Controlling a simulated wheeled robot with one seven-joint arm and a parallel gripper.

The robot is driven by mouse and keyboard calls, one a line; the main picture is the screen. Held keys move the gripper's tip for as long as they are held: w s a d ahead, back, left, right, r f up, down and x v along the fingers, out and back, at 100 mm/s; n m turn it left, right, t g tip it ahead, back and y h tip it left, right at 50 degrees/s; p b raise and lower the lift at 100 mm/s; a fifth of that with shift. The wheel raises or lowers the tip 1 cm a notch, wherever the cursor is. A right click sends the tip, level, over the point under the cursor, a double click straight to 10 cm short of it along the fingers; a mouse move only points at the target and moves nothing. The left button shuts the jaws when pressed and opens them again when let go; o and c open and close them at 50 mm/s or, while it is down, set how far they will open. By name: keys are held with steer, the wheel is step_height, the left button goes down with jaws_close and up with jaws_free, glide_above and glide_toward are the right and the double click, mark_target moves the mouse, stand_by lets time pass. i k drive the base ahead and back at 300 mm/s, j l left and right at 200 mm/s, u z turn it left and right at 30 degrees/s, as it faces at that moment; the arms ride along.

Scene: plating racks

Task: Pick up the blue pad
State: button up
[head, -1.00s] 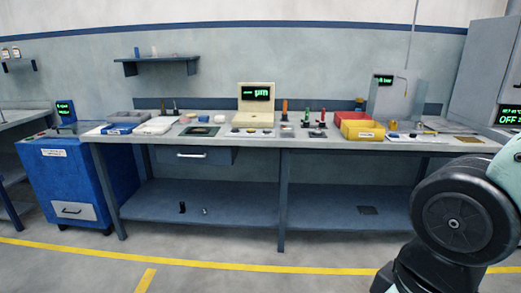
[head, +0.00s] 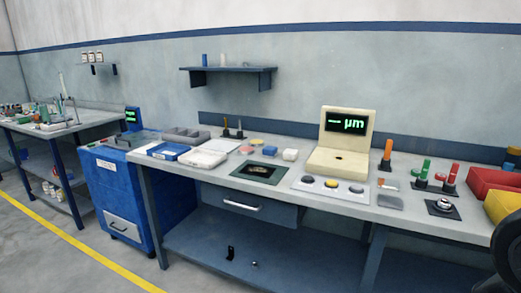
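My gripper is not in view; only a dark part of my arm shows at the lower right edge.
In front of the pads lies a dark green plate (head: 259,172). White and blue trays (head: 203,159) stand left, a cream gauge (head: 343,140) right, with red and yellow bins (head: 495,183) farther right. A blue cabinet (head: 112,195) adjoins the bench; the floor in front is clear.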

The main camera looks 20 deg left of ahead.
mark_target(269, 151)
steer(key=i+j+u, duration=0.1)
steer(key=i+u, duration=0.5)
steer(key=u, duration=0.2)
steer(key=i+l+u, duration=0.1)
steer(key=i+u, duration=0.7)
steer(key=i, duration=0.25)
steer(key=i+z, duration=0.3)
steer(key=i, duration=0.25)
steer(key=i+j+z, duration=0.3)
steer(key=i, duration=0.2)
steer(key=i+l, duration=0.05)
